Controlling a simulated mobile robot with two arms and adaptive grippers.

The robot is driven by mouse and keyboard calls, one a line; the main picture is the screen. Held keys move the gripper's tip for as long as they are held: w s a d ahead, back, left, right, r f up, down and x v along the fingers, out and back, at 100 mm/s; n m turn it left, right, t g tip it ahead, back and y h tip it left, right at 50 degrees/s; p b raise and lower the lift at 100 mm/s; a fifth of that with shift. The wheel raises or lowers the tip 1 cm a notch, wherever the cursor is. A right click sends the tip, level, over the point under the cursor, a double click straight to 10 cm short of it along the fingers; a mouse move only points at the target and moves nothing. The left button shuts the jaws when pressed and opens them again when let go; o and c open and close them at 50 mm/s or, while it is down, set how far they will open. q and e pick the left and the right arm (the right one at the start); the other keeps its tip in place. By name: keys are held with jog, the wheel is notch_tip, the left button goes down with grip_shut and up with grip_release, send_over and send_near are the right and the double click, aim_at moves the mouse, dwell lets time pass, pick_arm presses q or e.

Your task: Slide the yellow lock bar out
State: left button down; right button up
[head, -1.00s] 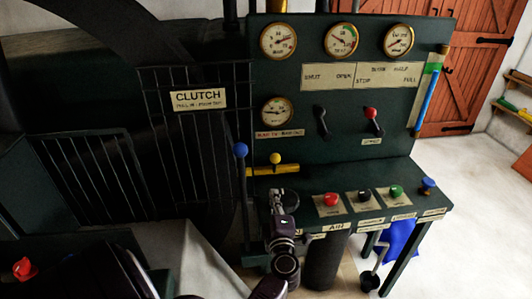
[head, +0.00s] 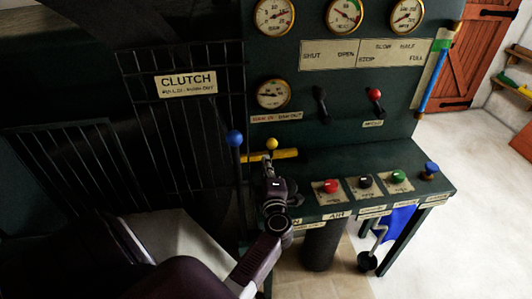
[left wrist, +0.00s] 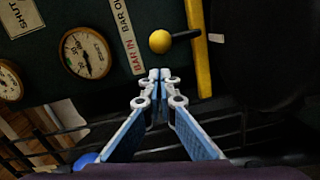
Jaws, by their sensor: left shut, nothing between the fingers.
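The yellow lock bar (head: 288,154) lies level at the left side of the console, just right of the blue-knobbed lever. Its yellow ball knob (head: 271,143) stands up from it. My left gripper (head: 267,164) is in front of the bar, just below the knob, and hides part of the bar. In the left wrist view the closed fingertips (left wrist: 159,74) point toward the yellow knob (left wrist: 160,41), with a small gap in the picture. The yellow bar (left wrist: 199,50) runs beside them on a dark panel. The fingers are shut and empty. My right gripper is not in view.
The blue-knobbed clutch lever (head: 235,139) stands close left of my gripper, before a dark slatted guard (head: 180,135). Red (head: 331,186), black and green buttons line the console shelf at right. Gauges and two small levers are on the panel above. Pale floor is open at right.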

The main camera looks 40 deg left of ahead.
pick_arm(q)
jog(key=x, duration=0.7)
jog(key=shift+w+a, duration=0.2)
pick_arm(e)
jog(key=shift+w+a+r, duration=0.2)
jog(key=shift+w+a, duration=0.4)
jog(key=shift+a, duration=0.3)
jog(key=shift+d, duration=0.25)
pick_arm(q)
jog(key=w+d+b, duration=0.1)
jog(key=w+d, duration=0.4)
jog(key=shift+w, duration=0.4)
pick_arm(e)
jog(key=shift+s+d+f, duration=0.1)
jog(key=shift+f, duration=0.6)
pick_arm(q)
jog(key=shift+r, duration=0.1)
